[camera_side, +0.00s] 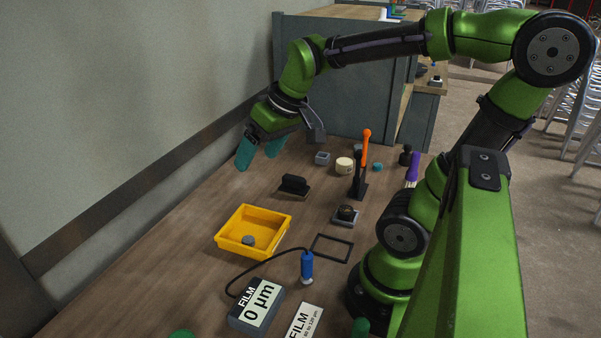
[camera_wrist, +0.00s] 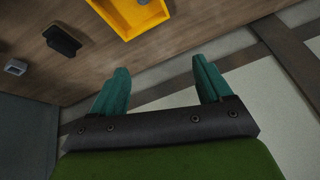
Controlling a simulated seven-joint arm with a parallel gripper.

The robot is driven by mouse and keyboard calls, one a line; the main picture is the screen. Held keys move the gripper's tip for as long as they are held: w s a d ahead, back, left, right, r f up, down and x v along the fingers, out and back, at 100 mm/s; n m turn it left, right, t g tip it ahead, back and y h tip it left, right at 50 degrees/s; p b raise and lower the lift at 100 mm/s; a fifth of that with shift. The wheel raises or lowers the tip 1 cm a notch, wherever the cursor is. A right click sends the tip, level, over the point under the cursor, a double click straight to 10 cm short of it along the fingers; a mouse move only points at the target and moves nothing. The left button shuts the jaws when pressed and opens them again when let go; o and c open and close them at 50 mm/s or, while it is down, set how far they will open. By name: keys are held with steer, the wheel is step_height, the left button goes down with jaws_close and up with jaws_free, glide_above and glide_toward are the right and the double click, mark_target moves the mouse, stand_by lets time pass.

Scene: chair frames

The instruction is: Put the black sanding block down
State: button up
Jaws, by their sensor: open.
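The black sanding block (camera_side: 294,184) rests on the wooden table, behind the yellow tray. In the wrist view the block (camera_wrist: 62,40) lies at the upper left, apart from my fingers. My gripper (camera_side: 260,153) has teal fingers and hangs above the table's wall-side edge, up and to the left of the block in the side view. In the wrist view my gripper (camera_wrist: 160,90) has its fingers spread wide with nothing between them.
A yellow tray (camera_side: 226,231) holds a small grey piece (camera_side: 248,240). A film gauge (camera_side: 257,306) with a blue probe (camera_side: 306,266) lies in front. A stand with an orange-handled tool (camera_side: 366,148), a cream roll (camera_side: 344,165) and a grey cube (camera_side: 322,158) stand farther back. The wall is close at left.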

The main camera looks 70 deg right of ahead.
steer(key=s+a+m+t+y, duration=0.1)
steer(key=s+a, duration=0.4)
steer(key=a, duration=0.1)
steer(key=shift+a+r+t, duration=0.25)
steer(key=shift+r+t, duration=0.05)
steer(key=shift+t, duration=0.1)
steer(key=shift+o, duration=0.5)
stand_by(0.5)
